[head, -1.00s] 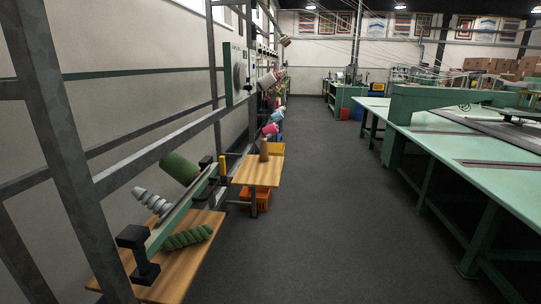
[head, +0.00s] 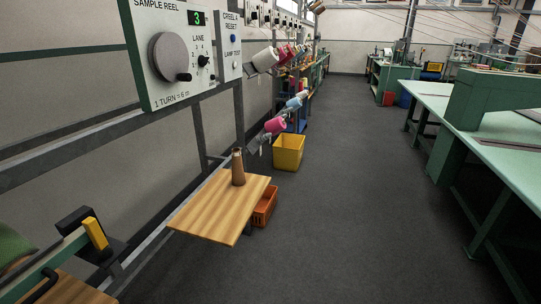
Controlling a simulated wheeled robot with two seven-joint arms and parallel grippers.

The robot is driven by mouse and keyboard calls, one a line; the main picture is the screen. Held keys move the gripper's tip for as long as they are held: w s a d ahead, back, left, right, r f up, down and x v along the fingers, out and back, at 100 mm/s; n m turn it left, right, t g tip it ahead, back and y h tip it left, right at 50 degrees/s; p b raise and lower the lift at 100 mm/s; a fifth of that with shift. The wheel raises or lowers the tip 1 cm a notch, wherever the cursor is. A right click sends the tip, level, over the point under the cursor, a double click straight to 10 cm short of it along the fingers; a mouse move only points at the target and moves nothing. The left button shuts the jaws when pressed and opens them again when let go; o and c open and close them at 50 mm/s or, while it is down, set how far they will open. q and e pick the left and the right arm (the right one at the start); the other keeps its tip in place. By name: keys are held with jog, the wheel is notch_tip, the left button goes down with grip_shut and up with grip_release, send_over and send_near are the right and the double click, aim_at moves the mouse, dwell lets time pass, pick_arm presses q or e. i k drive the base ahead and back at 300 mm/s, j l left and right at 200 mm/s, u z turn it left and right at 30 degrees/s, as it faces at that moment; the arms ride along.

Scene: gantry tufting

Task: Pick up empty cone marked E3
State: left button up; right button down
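Neither of my grippers shows in the head view.
A yellow bin (head: 289,153) and an orange crate (head: 264,207) stand on the floor by the shelf. A sample reel panel (head: 182,50) reading 3 hangs above. Pink yarn cones (head: 275,125) sit on the rack beyond. A green table (head: 490,135) is at right; the grey aisle (head: 350,200) is clear.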

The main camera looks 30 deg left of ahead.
aim_at(238, 174)
jog(key=i+l+u, duration=0.1)
jog(key=i+u, duration=0.25)
jog(key=i, duration=0.2)
jog(key=i+l+u, duration=0.3)
jog(key=i, duration=0.2)
jog(key=i+l+u, duration=0.35)
jog(key=i, duration=0.15)
